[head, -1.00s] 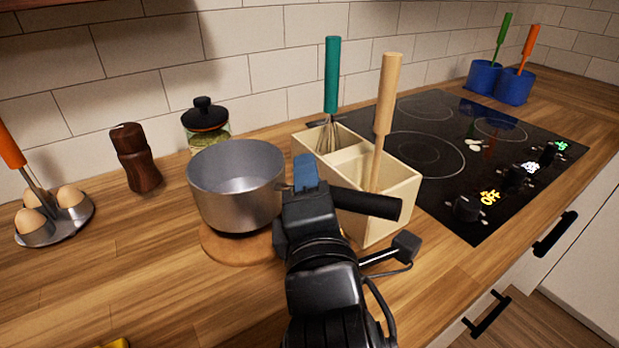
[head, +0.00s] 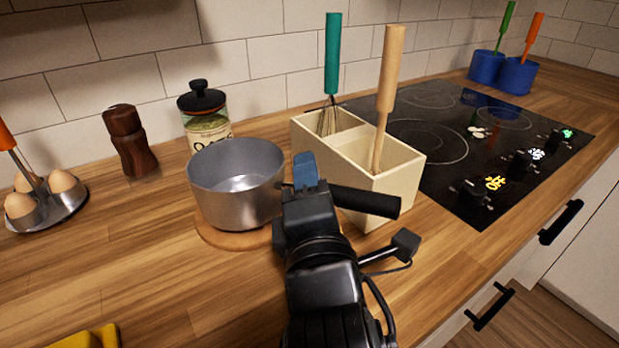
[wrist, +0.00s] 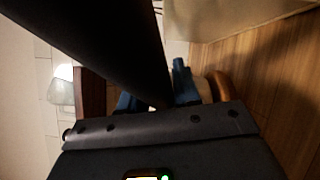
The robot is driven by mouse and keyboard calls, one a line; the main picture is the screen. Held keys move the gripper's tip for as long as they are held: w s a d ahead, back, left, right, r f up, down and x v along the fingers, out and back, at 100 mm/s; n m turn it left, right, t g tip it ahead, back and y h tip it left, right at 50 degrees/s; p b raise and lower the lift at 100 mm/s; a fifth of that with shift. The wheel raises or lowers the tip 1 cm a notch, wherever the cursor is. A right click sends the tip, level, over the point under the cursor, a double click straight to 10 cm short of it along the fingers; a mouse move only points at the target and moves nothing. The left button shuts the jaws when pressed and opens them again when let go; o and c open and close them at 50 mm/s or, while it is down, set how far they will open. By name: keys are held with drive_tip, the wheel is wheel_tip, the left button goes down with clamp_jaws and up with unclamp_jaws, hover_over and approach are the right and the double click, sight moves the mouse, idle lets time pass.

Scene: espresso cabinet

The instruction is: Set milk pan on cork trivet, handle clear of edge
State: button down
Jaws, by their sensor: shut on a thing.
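The milk pan (head: 236,198) is a grey metal pan with a black handle (head: 365,202) that points right, in the head view. It is upright over the round cork trivet (head: 212,236), whose front and left rim show. I cannot tell whether its base touches the trivet or is just above it. My gripper (head: 306,172) is shut on the handle, close to the pan's wall. The handle's free end reaches right, past the trivet, in front of the utensil box. In the wrist view the black handle (wrist: 110,45) crosses between my blue fingertips (wrist: 158,100).
A cream utensil box (head: 385,190) with a whisk and a wooden-handled tool stands close right of the pan. An oat jar (head: 207,120) is behind it. A pepper mill (head: 130,142) and egg holder (head: 50,208) are left. A yellow item (head: 88,338) lies front left.

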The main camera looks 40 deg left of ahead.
drive_tip(key=shift+f, duration=0.35)
drive_tip(key=c, duration=0.8)
unclamp_jaws()
drive_tip(key=shift+o, duration=0.4)
drive_tip(key=shift+f, duration=0.25)
drive_tip(key=shift+b+v, duration=0.35)
drive_tip(key=shift+v, duration=3.55)
drive_tip(key=shift+r, duration=0.1)
